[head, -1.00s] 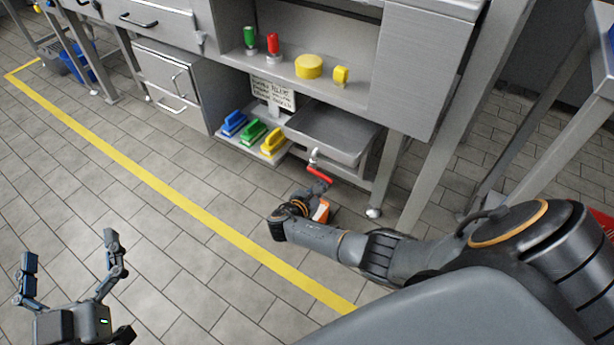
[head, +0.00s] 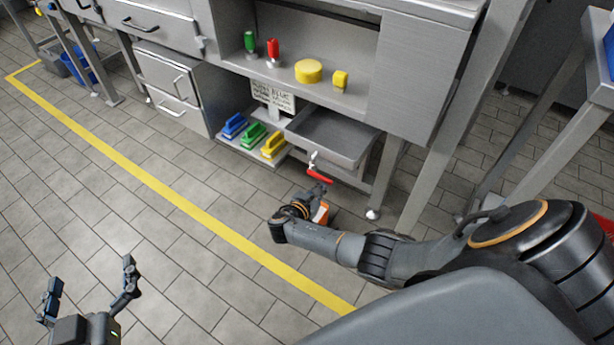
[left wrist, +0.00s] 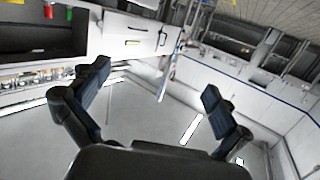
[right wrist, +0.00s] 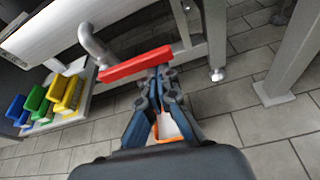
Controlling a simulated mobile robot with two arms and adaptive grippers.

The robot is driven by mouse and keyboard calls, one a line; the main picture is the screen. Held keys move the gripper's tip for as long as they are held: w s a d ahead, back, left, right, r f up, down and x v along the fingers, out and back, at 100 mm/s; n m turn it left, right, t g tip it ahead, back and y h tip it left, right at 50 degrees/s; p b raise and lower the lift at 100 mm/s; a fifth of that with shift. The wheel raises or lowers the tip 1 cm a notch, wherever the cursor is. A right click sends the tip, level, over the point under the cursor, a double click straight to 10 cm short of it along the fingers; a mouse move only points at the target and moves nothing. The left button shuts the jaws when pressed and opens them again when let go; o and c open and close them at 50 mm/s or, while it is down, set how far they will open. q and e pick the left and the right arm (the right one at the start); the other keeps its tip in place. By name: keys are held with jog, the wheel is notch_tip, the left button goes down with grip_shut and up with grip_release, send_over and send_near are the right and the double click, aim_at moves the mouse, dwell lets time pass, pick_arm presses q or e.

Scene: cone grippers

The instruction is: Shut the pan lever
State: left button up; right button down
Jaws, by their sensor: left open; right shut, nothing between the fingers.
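The pan (head: 325,135) is a grey metal tray under the counter. Its red lever (head: 321,176) sits on a metal valve pipe below the pan's front edge. In the right wrist view the red lever (right wrist: 136,64) runs sideways from the bent pipe (right wrist: 95,45), tilted slightly up to the right. My right gripper (right wrist: 158,82) is shut and empty, with its fingertips just below the lever's right half; I cannot tell if they touch it. It also shows in the head view (head: 319,189). My left gripper (head: 92,272) is open and empty, far left over the floor.
Blue, green and yellow brushes (head: 253,135) stand on a low shelf left of the pan. A table leg (head: 385,180) stands right of the lever. The floor at left is open.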

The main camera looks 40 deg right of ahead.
pick_arm(q)
jog(key=r+t, duration=0.2)
jog(key=r, duration=0.1)
jog(key=r+t+h+b, duration=0.1)
jog(key=r, duration=0.1)
jog(key=shift+w+d, duration=0.2)
jog(key=shift+d, duration=0.2)
pick_arm(e)
jog(key=shift+w+a+f, duration=0.15)
jog(key=shift+w+a, duration=0.15)
jog(key=shift+w, duration=0.4)
jog(key=shift+f, duration=0.1)
